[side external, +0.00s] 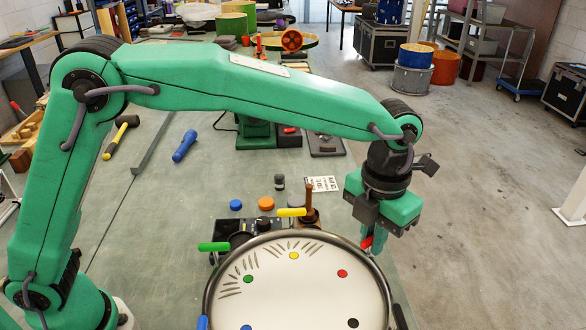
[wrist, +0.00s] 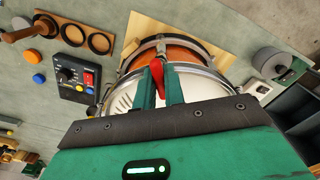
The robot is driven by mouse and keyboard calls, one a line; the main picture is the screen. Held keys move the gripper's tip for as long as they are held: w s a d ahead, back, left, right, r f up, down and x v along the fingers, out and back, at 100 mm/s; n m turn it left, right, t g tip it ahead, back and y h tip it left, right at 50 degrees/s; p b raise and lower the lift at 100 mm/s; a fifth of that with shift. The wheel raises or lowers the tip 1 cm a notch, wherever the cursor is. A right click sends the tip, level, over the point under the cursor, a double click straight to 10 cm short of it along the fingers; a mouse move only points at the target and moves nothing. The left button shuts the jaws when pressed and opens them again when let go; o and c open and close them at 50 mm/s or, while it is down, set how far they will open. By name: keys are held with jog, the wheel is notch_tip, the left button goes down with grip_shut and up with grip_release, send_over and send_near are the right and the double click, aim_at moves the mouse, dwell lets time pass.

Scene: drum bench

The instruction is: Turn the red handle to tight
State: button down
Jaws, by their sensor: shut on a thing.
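The drum (side external: 228,287) lies flat on the bench, with a metal rim and a white head bearing coloured dots. The red handle (side external: 367,242) is at the rim's right side, beyond the red dot (side external: 342,273). My gripper (side external: 378,240) points down over it and is shut on it. In the wrist view, the red handle (wrist: 157,74) shows between the two green fingers of my gripper (wrist: 159,90). The fingers hide part of the handle, and I cannot tell its setting. Dark tick marks (side external: 247,268) show on the head near the green and yellow handles.
A green handle (side external: 214,247), a yellow handle (side external: 292,212), a blue handle (side external: 203,322) and a black handle (side external: 400,317) stand around the rim. A black control box (wrist: 72,77) with buttons is beside the drum. A small sign (side external: 321,184) lies behind it.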

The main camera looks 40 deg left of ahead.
jog(key=shift+r+m, duration=0.1)
jog(key=shift+m, duration=1.1)
jog(key=c, duration=1.5)
grip_release()
jog(key=shift+r, duration=0.1)
jog(key=shift+r, duration=3.8)
